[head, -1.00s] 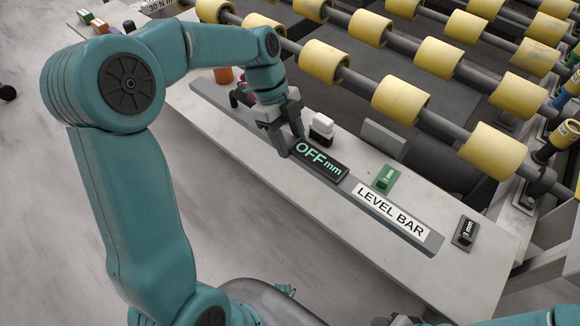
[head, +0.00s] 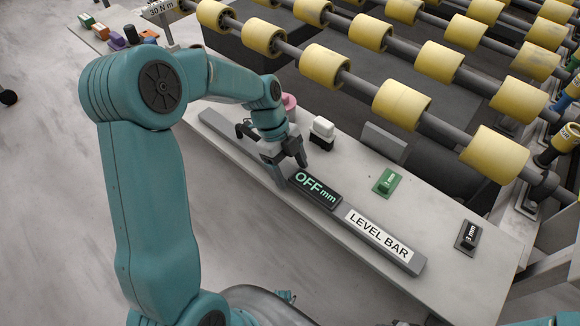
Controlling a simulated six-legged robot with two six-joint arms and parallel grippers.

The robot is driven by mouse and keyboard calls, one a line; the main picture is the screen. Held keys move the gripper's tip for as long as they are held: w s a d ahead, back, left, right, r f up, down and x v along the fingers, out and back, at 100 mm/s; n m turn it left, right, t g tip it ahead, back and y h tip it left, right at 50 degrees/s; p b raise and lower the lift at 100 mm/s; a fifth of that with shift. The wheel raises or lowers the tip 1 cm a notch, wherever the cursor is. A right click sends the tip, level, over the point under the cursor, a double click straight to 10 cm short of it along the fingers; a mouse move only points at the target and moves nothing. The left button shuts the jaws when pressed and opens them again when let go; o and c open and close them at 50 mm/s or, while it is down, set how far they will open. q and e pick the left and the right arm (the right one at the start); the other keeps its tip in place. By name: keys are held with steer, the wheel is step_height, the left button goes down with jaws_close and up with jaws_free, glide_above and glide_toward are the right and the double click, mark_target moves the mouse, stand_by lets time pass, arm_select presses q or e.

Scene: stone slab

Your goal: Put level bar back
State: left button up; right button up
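The level bar (head: 336,210) is a long grey bar with a dark display reading "OFF mm" and a white label reading "LEVEL BAR". It lies lengthwise along the near side of the pale bench, its right end close to the near edge. My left gripper (head: 289,167) straddles the bar just left of the display, one finger on each side, and appears shut on it. The gripper hides a short stretch of the bar. Whether the bar touches the bench or hangs just above it is hard to tell.
On the bench (head: 440,277) stand a white-and-black block (head: 322,132), a green block (head: 387,181) and a black "3 mm" block (head: 468,235). A pink round item (head: 289,103) is partly behind my arm. A roller conveyor with yellow rollers (head: 401,101) runs along the far side.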

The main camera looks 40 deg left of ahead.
arm_select(q)
steer(key=p+v, duration=0.1)
steer(key=v, duration=1.1)
stand_by(0.5)
